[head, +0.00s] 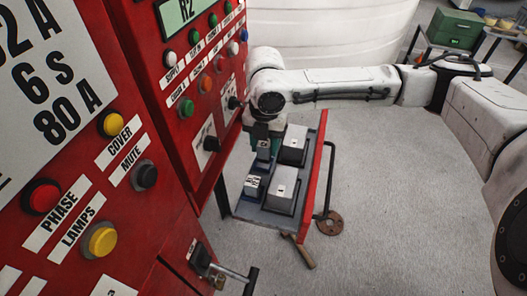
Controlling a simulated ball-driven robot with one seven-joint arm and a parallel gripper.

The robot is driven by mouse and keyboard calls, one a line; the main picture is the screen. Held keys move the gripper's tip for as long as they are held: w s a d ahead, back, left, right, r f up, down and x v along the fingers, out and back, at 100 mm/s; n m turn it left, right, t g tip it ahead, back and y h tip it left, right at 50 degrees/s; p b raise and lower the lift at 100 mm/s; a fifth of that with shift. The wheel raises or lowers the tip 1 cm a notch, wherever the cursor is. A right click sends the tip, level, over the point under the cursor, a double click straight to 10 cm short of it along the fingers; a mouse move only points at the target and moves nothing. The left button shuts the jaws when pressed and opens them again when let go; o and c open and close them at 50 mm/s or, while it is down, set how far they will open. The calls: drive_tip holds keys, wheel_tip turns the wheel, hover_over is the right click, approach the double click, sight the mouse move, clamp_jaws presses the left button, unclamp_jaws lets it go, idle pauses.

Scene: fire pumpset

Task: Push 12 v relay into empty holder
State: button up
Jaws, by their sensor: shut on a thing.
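My gripper (262,134) points down over the far left part of a dark grey mounting plate (268,218) in a red-edged tray. It is shut on a small dark block with a light label (264,147), which looks like a relay. Its lower end is close to the plate; I cannot tell whether it is seated in a holder. A second small dark block with a white printed label (253,185) stands nearer on the plate. Two larger grey boxes, a far one (294,143) and a near one (284,185), stand to the right. The labels are too small to read, and no empty holder shows clearly.
Red control panels (160,205) with buttons and lamps stand close on the left. The tray's red right edge (318,165) has a dark rail (331,180) beside it. A white tank (330,35) stands behind.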

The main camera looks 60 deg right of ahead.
sight(264, 153)
drive_tip(key=shift+w+d+f, duration=0.2)
drive_tip(key=shift+w+f, duration=0.05)
drive_tip(key=shift+f, duration=0.15)
drive_tip(key=shift+w+f, duration=0.1)
drive_tip(key=shift+f, duration=1.5)
drive_tip(key=shift+f, duration=0.15)
drive_tip(key=o, duration=1.1)
wheel_tip(264, 153, up, 12)
drive_tip(key=shift+r, duration=0.15)
